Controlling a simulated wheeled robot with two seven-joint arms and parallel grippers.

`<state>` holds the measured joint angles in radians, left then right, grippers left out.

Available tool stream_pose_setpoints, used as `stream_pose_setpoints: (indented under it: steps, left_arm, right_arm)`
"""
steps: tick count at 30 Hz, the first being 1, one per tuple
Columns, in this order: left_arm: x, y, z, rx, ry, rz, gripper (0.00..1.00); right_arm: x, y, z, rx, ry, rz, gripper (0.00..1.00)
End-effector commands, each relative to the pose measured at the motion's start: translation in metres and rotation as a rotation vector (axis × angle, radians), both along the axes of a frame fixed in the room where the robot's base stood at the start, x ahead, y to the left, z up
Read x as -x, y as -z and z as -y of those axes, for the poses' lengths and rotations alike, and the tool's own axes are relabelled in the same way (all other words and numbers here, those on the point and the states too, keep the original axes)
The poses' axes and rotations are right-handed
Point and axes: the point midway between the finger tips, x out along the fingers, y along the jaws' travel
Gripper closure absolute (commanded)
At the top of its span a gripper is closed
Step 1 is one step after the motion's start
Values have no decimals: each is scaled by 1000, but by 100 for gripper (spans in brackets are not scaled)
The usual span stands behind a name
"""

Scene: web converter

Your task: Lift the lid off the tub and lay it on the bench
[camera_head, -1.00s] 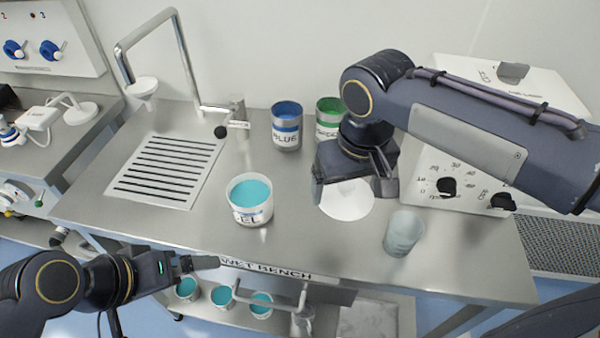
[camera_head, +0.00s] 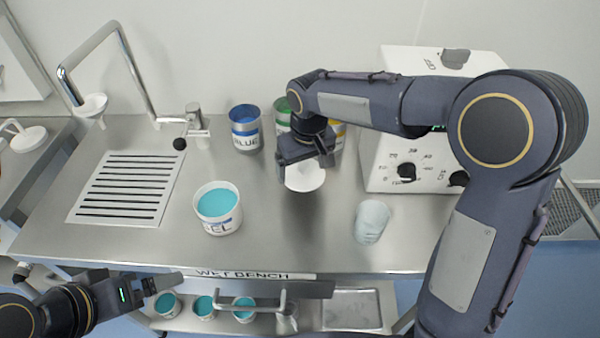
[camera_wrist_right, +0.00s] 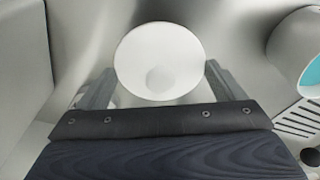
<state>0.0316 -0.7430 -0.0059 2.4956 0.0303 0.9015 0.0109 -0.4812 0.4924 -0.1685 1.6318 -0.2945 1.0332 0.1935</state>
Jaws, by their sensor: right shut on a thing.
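The white tub marked GEL (camera_head: 218,222) stands upright and uncovered on the bench (camera_head: 150,243), with teal contents showing. The round white lid (camera_head: 305,178) is apart from it, to its right. My right gripper (camera_head: 304,166) is shut on the lid, which also shows pale between the fingers in the right wrist view (camera_wrist_right: 158,50). The lid is close above the bench top or on it; I cannot tell which. My left gripper (camera_head: 165,281) is at the bench's front edge, away from the tub; whether its fingers are apart is unclear.
A blue can (camera_head: 245,130), a green can (camera_head: 283,112) and a partly hidden yellow one stand behind the lid. A translucent beaker (camera_head: 371,222) stands to the right, before a white box with dials (camera_head: 400,150). The bench between tub and beaker is clear.

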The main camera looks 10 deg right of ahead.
Motion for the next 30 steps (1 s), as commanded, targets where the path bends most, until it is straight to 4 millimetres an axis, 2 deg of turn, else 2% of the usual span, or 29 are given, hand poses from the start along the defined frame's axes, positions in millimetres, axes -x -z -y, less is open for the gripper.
stream_pose_setpoints:
  steps: [3, 9, 23, 24, 26, 30]
  left_arm:
    - [0, -2, 0, 0, 0, 0, 0]
    - [0, -1, 0, 0, 0, -1, 0]
    - [0, 4, 1, -1, 0, -1, 0]
    - [0, 2, 1, -1, 0, -1, 0]
    - [0, 2, 1, -1, 0, -1, 0]
    - [0, 2, 1, -1, 0, -1, 0]
  right_arm:
    - [-8, 11, 1, 2, 2, -5, 38]
    - [-8, 38, 1, 2, 0, -3, 38]
    - [-8, 46, 1, 1, 1, -1, 38]
    - [-8, 45, 1, 1, 1, 0, 7]
    - [-8, 45, 1, 1, 1, -1, 0]
    - [-8, 45, 1, 1, 1, -1, 0]
